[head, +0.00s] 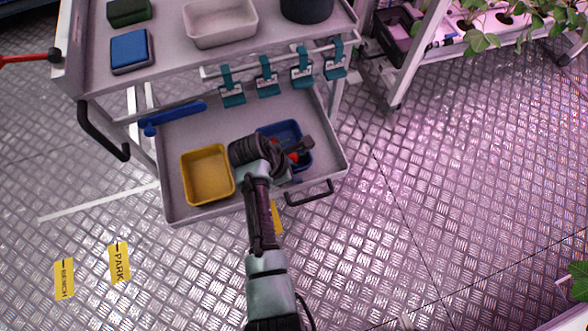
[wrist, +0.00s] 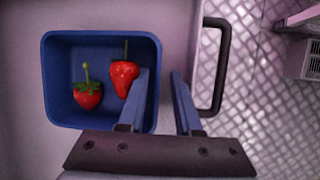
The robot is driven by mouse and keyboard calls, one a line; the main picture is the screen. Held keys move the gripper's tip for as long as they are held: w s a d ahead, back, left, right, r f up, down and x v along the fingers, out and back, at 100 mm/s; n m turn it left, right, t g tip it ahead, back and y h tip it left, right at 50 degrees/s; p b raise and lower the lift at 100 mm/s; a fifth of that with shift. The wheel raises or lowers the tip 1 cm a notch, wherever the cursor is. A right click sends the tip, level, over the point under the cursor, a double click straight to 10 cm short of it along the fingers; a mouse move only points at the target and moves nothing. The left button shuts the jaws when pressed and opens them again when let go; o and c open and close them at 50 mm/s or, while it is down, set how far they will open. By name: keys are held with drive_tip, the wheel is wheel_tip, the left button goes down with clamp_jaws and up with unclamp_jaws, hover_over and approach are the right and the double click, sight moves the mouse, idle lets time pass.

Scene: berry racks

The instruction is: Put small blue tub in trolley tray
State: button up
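The small blue tub (head: 268,130) sits in the trolley's lower tray (head: 220,124), at its right side, partly hidden by my arm in the head view. In the wrist view the tub (wrist: 52,95) holds two red strawberries (wrist: 88,95). My gripper (wrist: 160,78) is open at the tub's right wall. One blue finger is over the inside of the tub and the other is outside it, with a gap between them. Contact with the wall cannot be told.
A yellow tub (head: 207,175) stands left of the blue one in the tray. A blue tool (head: 175,117) lies at the back left. Teal clips (head: 266,78) hang from the rail above. A black handle (head: 310,194) projects from the tray's front. The upper shelf holds several containers.

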drive_tip(key=p+v, duration=0.4)
drive_tip(key=v, duration=0.8)
drive_tip(key=w+a+r+m+t+y, duration=0.1)
drive_tip(key=w+r+m+t, duration=0.25)
drive_tip(key=w+r, duration=0.4)
drive_tip(key=w+r+m+t+y, duration=0.1)
drive_tip(key=w+r+m+t, duration=0.25)
drive_tip(key=r, duration=0.75)
wheel_tip(320, 180, up, 17)
drive_tip(key=w+d+m+t+y, duration=0.1)
drive_tip(key=w+m+t, duration=0.2)
drive_tip(key=m+t, duration=0.25)
drive_tip(key=s+d+r+m+t, duration=0.1)
drive_tip(key=s+r+m+t, duration=0.2)
drive_tip(key=s+r, duration=0.3)
drive_tip(key=s+d+r+m+t, duration=0.1)
drive_tip(key=s+r+m+t, duration=0.2)
drive_tip(key=r, duration=1.2)
drive_tip(key=s+d+r+m+t+y, duration=0.1)
drive_tip(key=s+d+r+m+t, duration=0.1)
drive_tip(key=s+r+t, duration=0.4)
wheel_tip(320, 180, up, 4)
drive_tip(key=s+m, duration=0.1)
drive_tip(key=s, duration=0.2)
drive_tip(key=shift+r, duration=0.2)
drive_tip(key=shift+r, duration=0.1)
